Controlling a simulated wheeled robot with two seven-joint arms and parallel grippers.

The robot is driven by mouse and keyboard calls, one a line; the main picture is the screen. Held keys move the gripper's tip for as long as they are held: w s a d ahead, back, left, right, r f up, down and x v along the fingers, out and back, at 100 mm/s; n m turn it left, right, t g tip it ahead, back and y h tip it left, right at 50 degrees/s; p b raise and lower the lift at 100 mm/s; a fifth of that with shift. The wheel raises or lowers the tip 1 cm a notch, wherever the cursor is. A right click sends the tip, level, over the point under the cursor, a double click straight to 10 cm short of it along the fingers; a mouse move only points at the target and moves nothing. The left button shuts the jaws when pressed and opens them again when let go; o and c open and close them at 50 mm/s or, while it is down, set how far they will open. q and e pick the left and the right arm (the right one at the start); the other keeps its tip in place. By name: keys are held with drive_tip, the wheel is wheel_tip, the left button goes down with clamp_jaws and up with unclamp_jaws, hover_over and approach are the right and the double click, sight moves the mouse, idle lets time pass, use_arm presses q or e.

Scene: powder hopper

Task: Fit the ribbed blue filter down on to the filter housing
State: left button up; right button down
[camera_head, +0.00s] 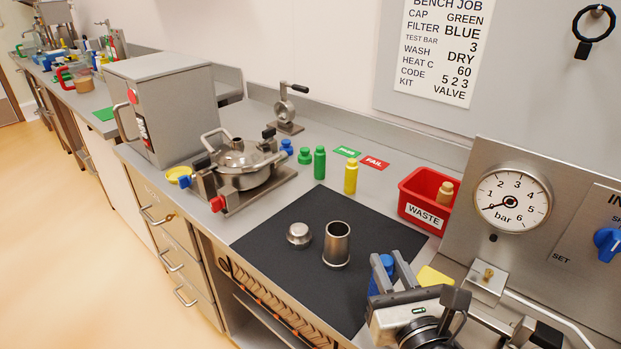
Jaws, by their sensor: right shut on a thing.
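The filter housing looks to be the open metal cylinder (337,246) standing upright on the black mat. A small domed metal cap (299,235) sits on the mat to its left. My right gripper (387,259) is at the lower right, shut on the blue filter (388,263). The filter shows between and beside the fingers, to the right of the housing and apart from it in the picture. Its ribs are too small to make out, and the fingers hide part of it. My left gripper is not in view.
Behind stand yellow (351,177) and green (319,163) bottles and a red waste bin (413,212). A clamped metal vessel (243,158) is at the left. A gauge panel (512,202) borders the right.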

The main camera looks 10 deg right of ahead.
drive_tip(key=w+a+r+m+h, duration=0.1)
drive_tip(key=w+a+r, duration=0.15)
drive_tip(key=w, duration=0.45)
drive_tip(key=w+a+r+h, duration=0.1)
drive_tip(key=w+a+r, duration=0.15)
drive_tip(key=w, duration=0.45)
use_arm(q)
drive_tip(key=b, duration=0.1)
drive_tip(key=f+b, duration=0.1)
drive_tip(key=b, duration=0.1)
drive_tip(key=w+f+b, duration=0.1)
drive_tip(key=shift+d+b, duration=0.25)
drive_tip(key=shift+b, duration=0.15)
use_arm(e)
drive_tip(key=f, duration=0.4)
drive_tip(key=d+f, duration=0.1)
drive_tip(key=shift+f, duration=0.4)
use_arm(q)
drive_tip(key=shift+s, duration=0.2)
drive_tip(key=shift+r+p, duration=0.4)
drive_tip(key=shift+p, duration=0.1)
use_arm(e)
drive_tip(key=shift+r, duration=0.15)
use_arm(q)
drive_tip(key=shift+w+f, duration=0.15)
use_arm(e)
drive_tip(key=shift+f, duration=0.3)
